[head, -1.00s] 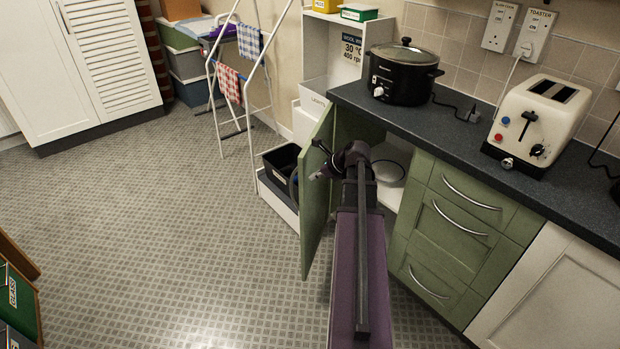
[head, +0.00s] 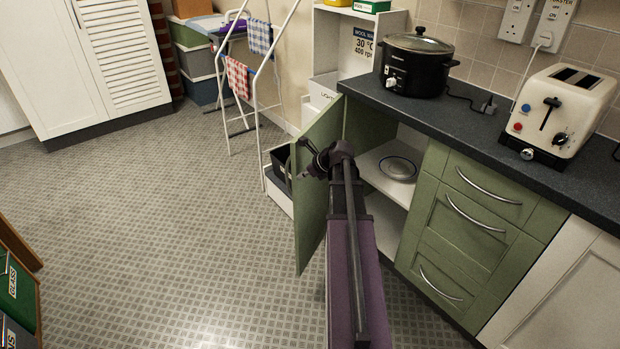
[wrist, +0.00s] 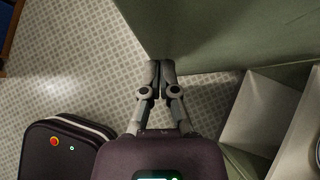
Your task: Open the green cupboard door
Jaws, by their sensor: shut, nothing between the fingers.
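The green cupboard door (head: 317,190) stands wide open, swung out from the counter to the left. Its inner face fills the upper right of the wrist view (wrist: 235,35). My gripper (head: 308,158) is at the inner side of the door, near its free edge. In the wrist view my gripper (wrist: 161,68) is shut and empty, its fingertips close to the door's lower edge in the picture. I cannot tell whether they touch it. The door's handle is hidden. Inside the cupboard (head: 390,200) white shelves show.
A plate (head: 398,168) lies on the cupboard shelf. Green drawers (head: 465,225) stand to the right. A slow cooker (head: 415,65) and toaster (head: 560,110) stand on the worktop (head: 450,110). A dark bin (head: 281,163) is behind the door.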

